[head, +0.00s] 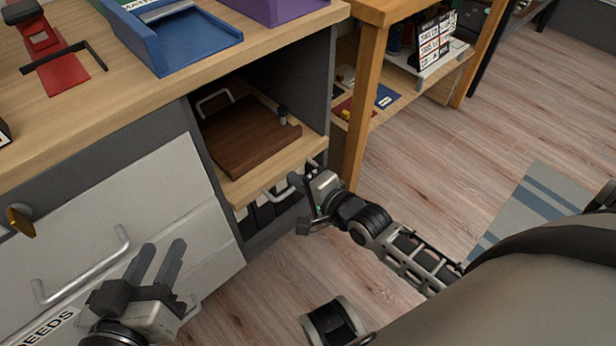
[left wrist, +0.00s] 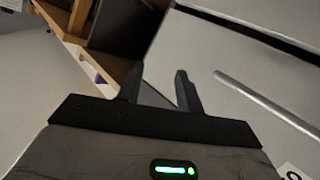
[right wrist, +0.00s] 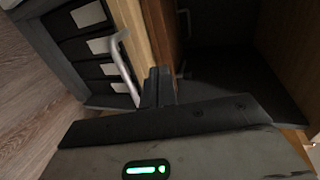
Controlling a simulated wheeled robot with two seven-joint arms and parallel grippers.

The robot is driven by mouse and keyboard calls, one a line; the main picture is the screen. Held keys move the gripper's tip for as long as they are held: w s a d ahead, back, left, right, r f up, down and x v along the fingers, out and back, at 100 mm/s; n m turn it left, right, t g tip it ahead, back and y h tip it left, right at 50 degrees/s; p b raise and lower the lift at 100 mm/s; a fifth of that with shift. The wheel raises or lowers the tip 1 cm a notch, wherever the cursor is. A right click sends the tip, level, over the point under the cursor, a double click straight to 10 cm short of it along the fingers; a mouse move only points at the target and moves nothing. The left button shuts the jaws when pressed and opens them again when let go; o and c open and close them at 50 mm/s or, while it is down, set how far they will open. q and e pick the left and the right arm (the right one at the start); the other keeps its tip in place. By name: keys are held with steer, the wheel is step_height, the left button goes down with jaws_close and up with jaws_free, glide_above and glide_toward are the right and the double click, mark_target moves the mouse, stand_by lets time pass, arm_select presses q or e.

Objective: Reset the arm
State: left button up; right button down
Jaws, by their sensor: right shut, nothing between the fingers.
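My left gripper (head: 160,258) is in front of the pale cabinet front at the lower left of the head view. Its two fingers stand apart with nothing between them, as the left wrist view (left wrist: 160,88) also shows. My right gripper (head: 303,182) is beside the front edge of the pull-out wooden shelf (head: 236,187), close to that shelf's metal handle (head: 277,193). In the right wrist view (right wrist: 158,88) its fingers are together and hold nothing. Whether it touches the handle I cannot tell.
A dark brown wooden board (head: 240,138) lies on the pull-out shelf. The pale front (head: 110,225) has a long bar handle (head: 85,268). A blue tray (head: 175,40) and a red stapler-like item (head: 35,30) stand on the desktop. A wooden table leg (head: 365,110) stands right of the shelf.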

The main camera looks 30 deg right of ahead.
arm_select(q)
steer(key=shift+s+a+f, duration=0.1)
steer(key=shift+a+f, duration=0.05)
steer(key=shift+a, duration=0.05)
arm_select(e)
steer(key=shift+v, duration=1.5)
arm_select(q)
steer(key=shift+p, duration=0.3)
